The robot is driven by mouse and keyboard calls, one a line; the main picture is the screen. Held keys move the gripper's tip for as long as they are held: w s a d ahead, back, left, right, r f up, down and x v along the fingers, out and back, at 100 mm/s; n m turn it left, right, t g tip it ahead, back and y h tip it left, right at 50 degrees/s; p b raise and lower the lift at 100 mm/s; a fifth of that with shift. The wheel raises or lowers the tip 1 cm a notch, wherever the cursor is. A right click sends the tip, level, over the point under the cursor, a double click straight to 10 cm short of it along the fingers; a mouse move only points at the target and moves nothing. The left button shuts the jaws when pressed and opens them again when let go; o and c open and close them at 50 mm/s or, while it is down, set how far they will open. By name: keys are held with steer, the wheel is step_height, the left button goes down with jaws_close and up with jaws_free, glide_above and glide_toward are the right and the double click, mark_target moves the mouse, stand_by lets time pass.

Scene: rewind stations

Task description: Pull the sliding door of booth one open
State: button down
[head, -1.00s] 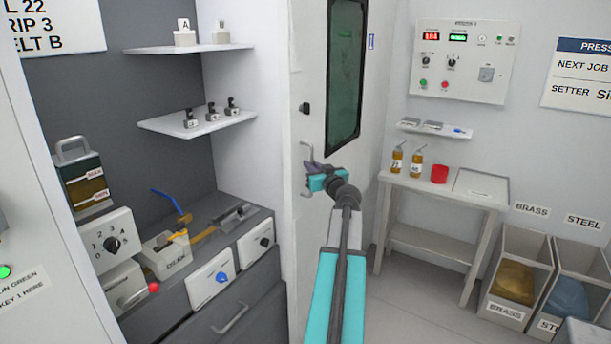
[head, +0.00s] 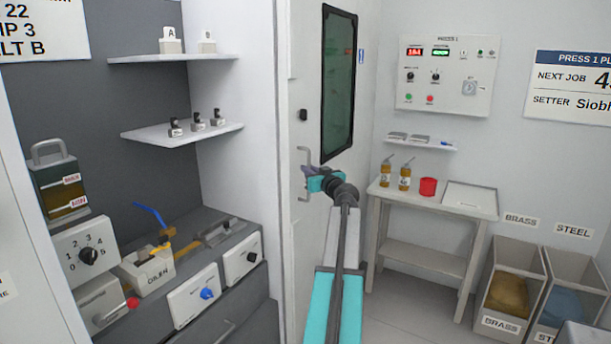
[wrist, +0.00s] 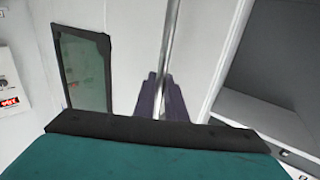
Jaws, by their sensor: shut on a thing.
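The white sliding door (head: 297,75) with a dark green window (head: 338,85) stands at the middle of the head view. The open cabinet is to its left and the room with the press panel to its right. A pale vertical bar handle (head: 303,155) is on the door. My gripper (head: 309,172) is shut on this handle, at its lower part. In the wrist view the dark fingers (wrist: 162,105) close around the handle bar (wrist: 170,45), and the door window (wrist: 84,68) shows to the left. The gripper body hides the lower part of the wrist view.
Left of the door are shelves (head: 185,133), a grey bench with dials and a valve, and an oil container (head: 60,190). To the right stand a white side table (head: 398,193) with bottles and a red cup (head: 428,187), and bins (head: 507,290). Some floor is clear before them.

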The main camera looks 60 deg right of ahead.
steer(key=c, duration=2.1)
jaws_free()
steer(key=shift+a, duration=0.1)
steer(key=shift+s, duration=0.1)
steer(key=shift+b+v, duration=1.3)
steer(key=shift+v, duration=5.55)
